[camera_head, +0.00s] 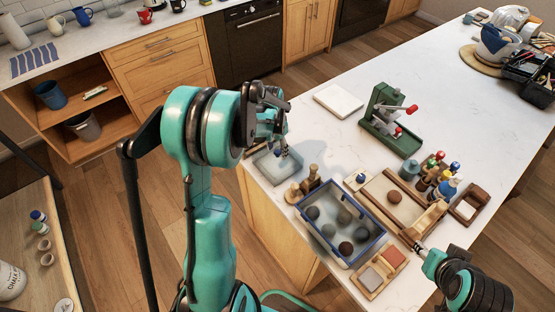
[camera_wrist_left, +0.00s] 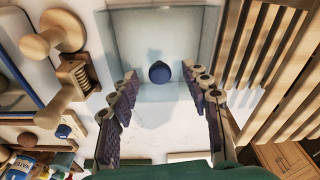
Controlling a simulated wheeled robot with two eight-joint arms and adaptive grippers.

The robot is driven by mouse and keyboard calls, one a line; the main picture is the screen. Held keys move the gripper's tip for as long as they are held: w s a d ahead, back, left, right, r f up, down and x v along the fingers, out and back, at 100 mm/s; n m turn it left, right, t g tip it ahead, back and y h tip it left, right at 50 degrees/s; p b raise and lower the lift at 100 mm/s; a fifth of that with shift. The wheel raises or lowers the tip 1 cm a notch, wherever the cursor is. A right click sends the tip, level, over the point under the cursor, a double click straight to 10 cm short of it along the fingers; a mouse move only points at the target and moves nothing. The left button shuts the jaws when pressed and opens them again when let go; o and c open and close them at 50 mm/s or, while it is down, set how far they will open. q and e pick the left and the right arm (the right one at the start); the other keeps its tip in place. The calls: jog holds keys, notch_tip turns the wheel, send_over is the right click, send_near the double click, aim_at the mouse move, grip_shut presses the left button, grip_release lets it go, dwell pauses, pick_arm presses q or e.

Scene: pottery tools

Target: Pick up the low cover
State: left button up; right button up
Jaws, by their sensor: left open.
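The low cover is a clear, shallow square piece with a round dark blue knob in the middle. In the head view the low cover (camera_head: 267,168) lies on the near left corner of the white counter, partly hidden by my left gripper (camera_head: 281,146). In the left wrist view the cover (camera_wrist_left: 201,35) fills the upper middle. My left gripper (camera_wrist_left: 160,82) is open above it, its padded fingers on either side of the knob (camera_wrist_left: 159,72) and apart from it. My right gripper (camera_head: 423,252) is at the lower right, away from the cover; its jaws are too small to read.
A blue-rimmed bin (camera_head: 325,237) with several balls and wooden stamps (camera_head: 313,174) stand close to the right of the cover. A green press (camera_head: 388,122) and a white slab (camera_head: 338,101) are farther back. The counter edge runs just left of the cover.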

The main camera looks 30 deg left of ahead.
pick_arm(q)
grip_shut()
jog(key=shift+r, duration=0.15)
